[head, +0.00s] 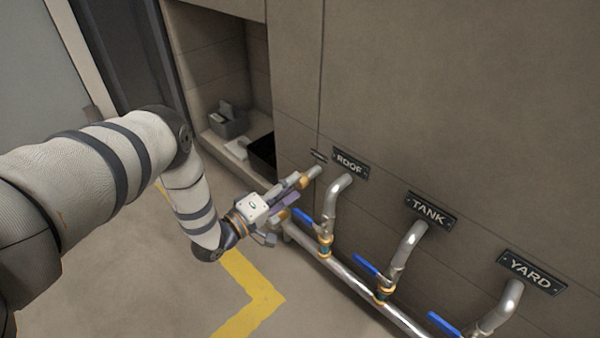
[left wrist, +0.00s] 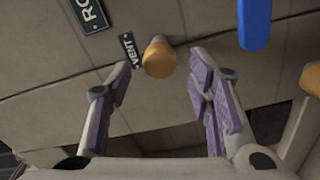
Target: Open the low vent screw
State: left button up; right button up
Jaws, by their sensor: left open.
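The vent screw, a rounded brass-coloured knob (left wrist: 158,57), sits on the wall beside a small dark VENT plate (left wrist: 130,49) in the left wrist view. The plate also shows in the head view (head: 318,156), left of the ROOF plate. My left gripper (left wrist: 160,80) is open, its purple-padded fingers on either side of the knob's line. The knob appears between and just beyond the fingertips, with no clear contact. In the head view my left gripper (head: 293,193) is close to the wall and partly hides the knob. My right gripper is not in view.
ROOF (head: 350,164), TANK (head: 431,210) and YARD (head: 531,272) plates mark silver pipes with blue lever handles (head: 373,268) along the wall. The nearest blue handle (head: 304,216) is just below the left gripper. An open recess holds a grey box (head: 229,123).

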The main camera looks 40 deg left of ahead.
pick_arm(q)
jog(key=s, duration=0.7)
jog(key=shift+s+a, duration=0.25)
jog(key=shift+s, duration=0.15)
